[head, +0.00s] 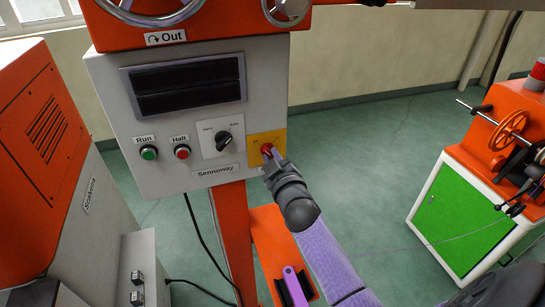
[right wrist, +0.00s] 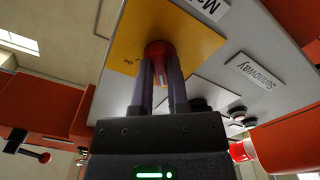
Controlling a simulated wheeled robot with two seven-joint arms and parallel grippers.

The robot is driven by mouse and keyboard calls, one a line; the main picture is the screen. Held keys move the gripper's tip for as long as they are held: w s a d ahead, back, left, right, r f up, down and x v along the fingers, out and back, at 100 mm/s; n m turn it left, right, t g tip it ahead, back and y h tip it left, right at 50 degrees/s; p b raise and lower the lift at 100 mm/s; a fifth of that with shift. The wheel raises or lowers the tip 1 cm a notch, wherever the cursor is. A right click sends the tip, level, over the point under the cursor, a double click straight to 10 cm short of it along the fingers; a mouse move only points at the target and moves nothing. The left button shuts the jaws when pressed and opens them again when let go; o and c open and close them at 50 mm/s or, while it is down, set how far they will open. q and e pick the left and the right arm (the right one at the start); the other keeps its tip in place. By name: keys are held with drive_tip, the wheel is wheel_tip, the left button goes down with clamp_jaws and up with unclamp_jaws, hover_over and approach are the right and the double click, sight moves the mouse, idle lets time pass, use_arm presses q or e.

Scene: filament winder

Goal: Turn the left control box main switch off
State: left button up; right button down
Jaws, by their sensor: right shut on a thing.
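The left control box (head: 112,92) is a pale grey panel in the head view. Its main switch (head: 266,147) is a red knob on a yellow plate (head: 279,136) at the panel's lower right. My right gripper (head: 271,154) reaches up to the switch from the lower right. In the right wrist view, the two fingers (right wrist: 160,82) are shut on the red knob (right wrist: 158,51), one on each side. The fingers and hand hide part of the plate, and I cannot read the knob's position. My left gripper does not show.
The panel also carries a dark display (head: 188,86), a green Run button (head: 149,153), a red Halt button (head: 182,152) and a black selector (head: 223,141). An orange cabinet (head: 40,130) stands at left.

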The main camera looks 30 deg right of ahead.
drive_tip(key=shift+n, duration=0.9)
drive_tip(key=c, duration=0.6)
unclamp_jaws()
drive_tip(key=v, duration=1)
drive_tip(key=shift+d+b, duration=0.1)
drive_tip(key=shift+b, duration=0.25)
